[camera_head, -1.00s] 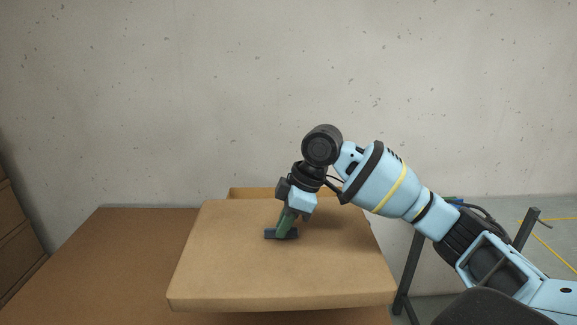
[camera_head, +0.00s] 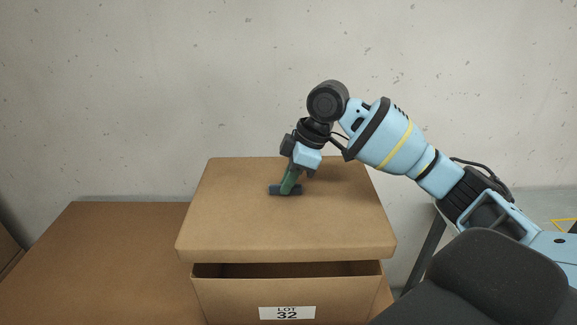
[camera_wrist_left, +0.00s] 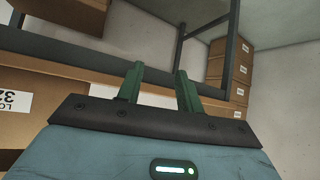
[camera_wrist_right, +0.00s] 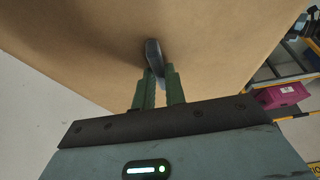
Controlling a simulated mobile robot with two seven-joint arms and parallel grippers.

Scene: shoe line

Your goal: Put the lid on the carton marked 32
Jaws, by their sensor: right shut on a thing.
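The brown carton (camera_head: 228,294) stands on the table with a white label (camera_head: 287,313) reading LOT 32 on its front. The brown lid (camera_head: 345,225) is above it, roughly level, with a dark gap showing between lid and carton front. My right gripper (camera_head: 291,184) is shut on the lid's dark handle (camera_head: 276,190); the handle also shows between its green fingers in the right wrist view (camera_wrist_right: 154,52). The lid hides the carton's back rim. My left gripper (camera_wrist_left: 160,82) is open and empty in its wrist view; the carton's label (camera_wrist_left: 12,97) shows at left there.
The brown tabletop (camera_head: 95,265) is bare left of the carton. A concrete wall (camera_head: 150,90) stands behind. In the left wrist view, stacked labelled boxes (camera_wrist_left: 228,70) stand on a dark rack. In the right wrist view, a magenta bin (camera_wrist_right: 282,94) sits at the right.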

